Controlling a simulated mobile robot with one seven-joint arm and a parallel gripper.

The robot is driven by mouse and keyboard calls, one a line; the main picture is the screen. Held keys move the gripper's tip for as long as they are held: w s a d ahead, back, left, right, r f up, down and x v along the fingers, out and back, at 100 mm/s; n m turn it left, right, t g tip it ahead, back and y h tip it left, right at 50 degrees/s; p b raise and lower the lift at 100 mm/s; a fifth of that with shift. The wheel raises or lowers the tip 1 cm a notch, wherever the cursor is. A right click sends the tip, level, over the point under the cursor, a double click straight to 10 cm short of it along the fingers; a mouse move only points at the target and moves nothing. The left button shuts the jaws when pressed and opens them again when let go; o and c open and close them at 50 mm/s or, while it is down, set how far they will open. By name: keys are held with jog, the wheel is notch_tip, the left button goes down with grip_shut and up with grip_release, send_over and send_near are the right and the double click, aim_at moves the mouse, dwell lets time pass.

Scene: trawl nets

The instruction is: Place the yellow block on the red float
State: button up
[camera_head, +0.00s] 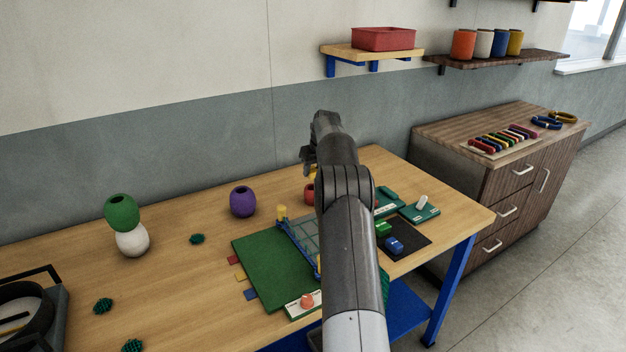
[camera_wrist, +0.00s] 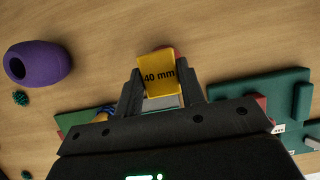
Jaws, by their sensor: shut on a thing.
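The yellow block (camera_wrist: 160,74), marked "40 mm", sits between the fingers of my gripper (camera_wrist: 160,88) in the wrist view. The gripper is shut on it. In the head view only a sliver of the yellow block (camera_head: 312,174) shows beside my arm. The red float (camera_head: 309,194) stands on the table just below it, partly hidden by my arm. In the wrist view a red edge of the float (camera_wrist: 180,53) shows behind the block. I cannot tell whether block and float touch.
A purple float (camera_head: 243,201) stands to the left. A green float (camera_head: 122,212) rests on a white one (camera_head: 132,240) farther left. A green board (camera_head: 262,265) with a small net frame lies in front.

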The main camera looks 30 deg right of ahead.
aim_at(313, 179)
jog(key=shift+f, duration=2)
jog(key=shift+f, duration=0.1)
jog(key=o, duration=1)
